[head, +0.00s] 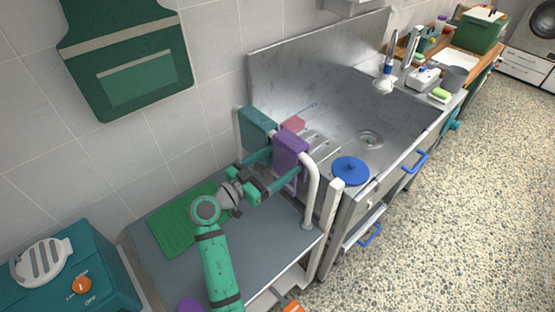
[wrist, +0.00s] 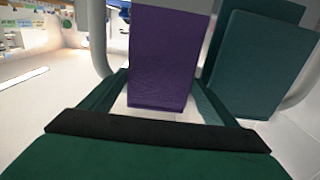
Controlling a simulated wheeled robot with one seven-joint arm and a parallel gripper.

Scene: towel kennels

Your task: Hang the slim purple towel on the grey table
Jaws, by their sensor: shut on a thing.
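The slim purple towel (head: 290,147) is draped over a white rail (head: 312,180) at the sink end of the grey table (head: 262,232). In the wrist view the purple towel (wrist: 168,55) hangs straight down between my two green fingers, with its lower edge toward my palm. My gripper (head: 280,167) reaches the towel from the table side and is shut on it. A wider teal towel (head: 257,127) hangs on the same rail to the left and also shows in the wrist view (wrist: 257,60). The fingertips' contact is partly hidden behind the purple towel.
A green mat (head: 180,225) lies on the table's left part. The metal sink (head: 340,115) with a blue round lid (head: 351,170) is just beyond the rail. A teal box (head: 85,265) stands at lower left. The speckled floor at right is open.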

